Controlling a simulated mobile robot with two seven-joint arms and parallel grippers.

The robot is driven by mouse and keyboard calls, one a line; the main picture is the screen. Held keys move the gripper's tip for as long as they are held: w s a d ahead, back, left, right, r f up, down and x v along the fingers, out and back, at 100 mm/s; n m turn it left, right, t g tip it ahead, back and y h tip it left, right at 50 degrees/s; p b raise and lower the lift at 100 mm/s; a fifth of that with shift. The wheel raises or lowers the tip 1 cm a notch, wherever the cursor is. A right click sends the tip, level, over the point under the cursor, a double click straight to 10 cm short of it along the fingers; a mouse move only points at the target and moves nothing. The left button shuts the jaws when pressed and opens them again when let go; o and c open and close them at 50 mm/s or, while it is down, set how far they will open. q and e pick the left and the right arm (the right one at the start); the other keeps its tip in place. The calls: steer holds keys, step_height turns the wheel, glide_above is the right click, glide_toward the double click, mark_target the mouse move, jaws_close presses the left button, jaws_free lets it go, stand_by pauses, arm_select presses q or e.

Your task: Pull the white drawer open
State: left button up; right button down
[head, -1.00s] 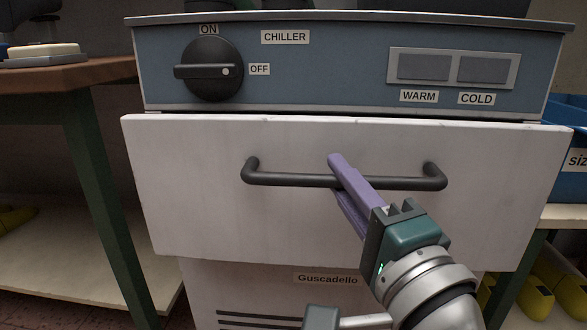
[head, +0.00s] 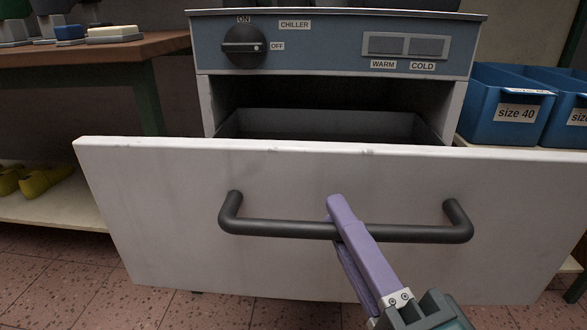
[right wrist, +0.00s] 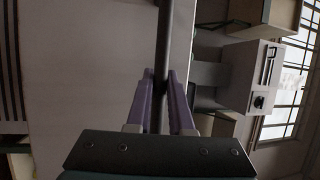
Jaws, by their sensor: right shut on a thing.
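The white drawer (head: 150,190) is pulled out of the chiller cabinet (head: 340,55), with a dark opening and the drawer's inside showing behind its front. Its dark bar handle (head: 285,229) runs across the front. In the right wrist view the handle (right wrist: 164,50) runs between the two purple fingers (right wrist: 160,95). My left gripper is not in view.
Blue bins labelled size 40 (head: 500,105) stand on a shelf at the right. A wooden table (head: 100,48) is at the left, with yellow shoe lasts (head: 40,180) on a lower shelf. Tiled floor (head: 60,275) shows below the drawer.

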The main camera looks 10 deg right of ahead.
steer(key=shift+s+a, duration=0.25)
steer(key=shift+s, duration=0.5)
steer(key=c, duration=0.8)
jaws_free()
steer(key=v, duration=1)
steer(key=shift+p, duration=0.4)
